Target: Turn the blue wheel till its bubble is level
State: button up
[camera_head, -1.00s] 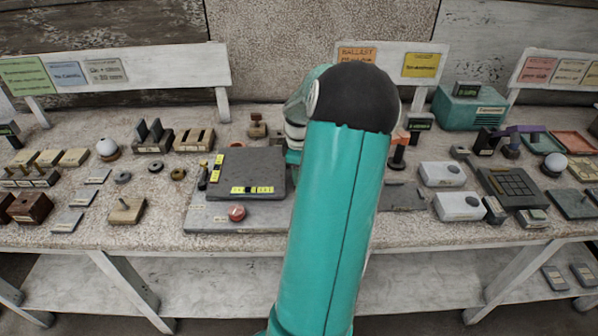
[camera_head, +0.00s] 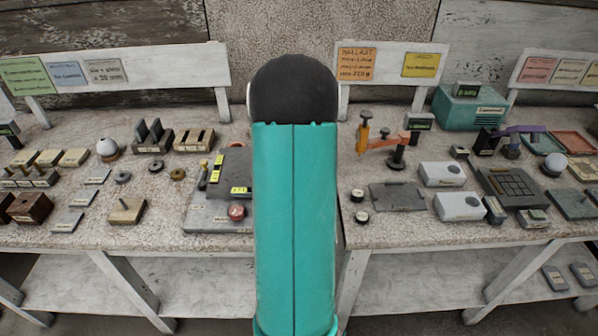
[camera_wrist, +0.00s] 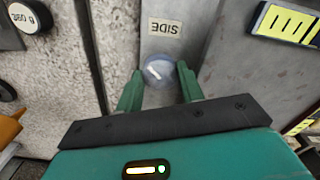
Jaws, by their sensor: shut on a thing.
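The blue wheel (camera_wrist: 158,73) is a small round knob with a white mark, beside an upside-down SIDE label (camera_wrist: 172,28) on a grey metal base. My gripper (camera_wrist: 161,71) has its green fingers on either side of the wheel, shut on it. A yellow bubble vial (camera_wrist: 286,24) with dark lines shows at the upper right of the wrist view; its bubble cannot be made out. In the head view my arm hides the gripper and the wheel. The levelling plate (camera_head: 236,160) shows partly left of my arm, with a red wheel (camera_head: 237,211) at its front.
A black and white round weight (camera_wrist: 28,15) lies at the upper left of the wrist view. Right of my arm in the head view stand an orange lever device (camera_head: 378,140) and a flat grey plate (camera_head: 397,197). Several small objects crowd the bench.

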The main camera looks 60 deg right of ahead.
jog(key=m, duration=0.3)
jog(key=shift+m, duration=2.3)
jog(key=o, duration=1)
jog(key=shift+w, duration=0.1)
